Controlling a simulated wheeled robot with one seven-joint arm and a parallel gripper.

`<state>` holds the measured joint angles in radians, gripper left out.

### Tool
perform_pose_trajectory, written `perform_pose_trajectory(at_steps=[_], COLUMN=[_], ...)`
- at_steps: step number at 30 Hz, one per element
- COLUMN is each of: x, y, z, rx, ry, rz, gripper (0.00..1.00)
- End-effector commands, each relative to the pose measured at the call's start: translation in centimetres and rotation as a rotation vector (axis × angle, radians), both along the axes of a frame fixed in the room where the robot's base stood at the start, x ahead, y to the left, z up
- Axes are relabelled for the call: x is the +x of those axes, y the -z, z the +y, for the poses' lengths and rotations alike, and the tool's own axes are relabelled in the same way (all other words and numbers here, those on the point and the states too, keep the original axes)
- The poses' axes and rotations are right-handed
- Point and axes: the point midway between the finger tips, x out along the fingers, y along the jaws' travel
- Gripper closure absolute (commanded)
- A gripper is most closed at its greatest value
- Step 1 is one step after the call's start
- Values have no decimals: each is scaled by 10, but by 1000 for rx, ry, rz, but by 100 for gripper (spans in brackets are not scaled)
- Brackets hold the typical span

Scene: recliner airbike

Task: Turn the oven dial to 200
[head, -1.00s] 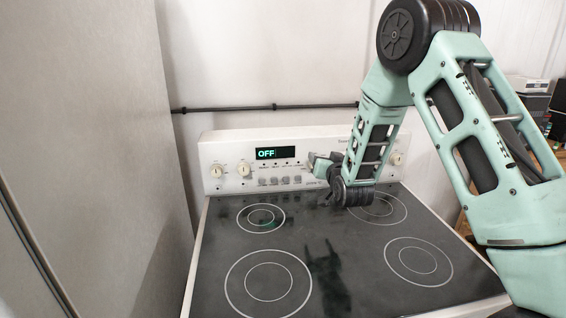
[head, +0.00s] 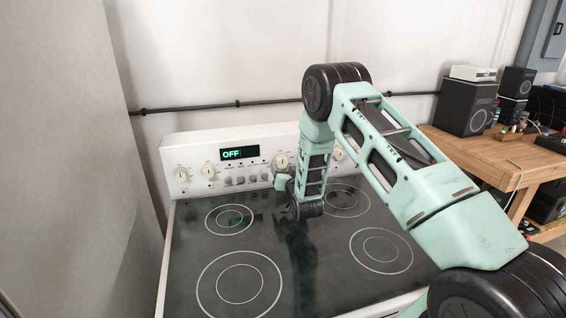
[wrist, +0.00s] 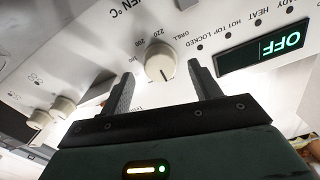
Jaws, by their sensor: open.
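The oven dial (head: 281,160) is a round cream knob on the stove's white back panel, right of the display. In the wrist view the dial (wrist: 161,62) shows between my two fingers, with "°C" lettering and numbers such as 220 around it; its exact setting is hard to read. My gripper (wrist: 161,69) is open and empty, one finger on each side of the dial in that view, with no clear contact. In the head view my gripper (head: 284,183) is just below the dial, partly hidden by my arm. The display (head: 239,153) reads OFF.
The dark glass cooktop (head: 300,265) lies clear below my arm. Other knobs (head: 208,171) sit at the panel's left, and more (wrist: 64,106) show at left in the wrist view. A tall grey cabinet (head: 60,150) stands left; a wooden bench (head: 490,160) with speakers stands right.

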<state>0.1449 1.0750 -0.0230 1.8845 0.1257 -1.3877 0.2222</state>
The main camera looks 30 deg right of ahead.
Motion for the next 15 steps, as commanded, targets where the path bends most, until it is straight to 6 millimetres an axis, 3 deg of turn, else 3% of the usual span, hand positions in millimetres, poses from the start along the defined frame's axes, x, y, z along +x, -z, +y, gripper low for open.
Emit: perform_pose_trajectory(at_steps=[6, 15], x=[22, 28], y=[-2, 0], z=[-7, -8], rx=[0, -1], ry=[0, 1], rz=[-1, 0], gripper=[37, 37])
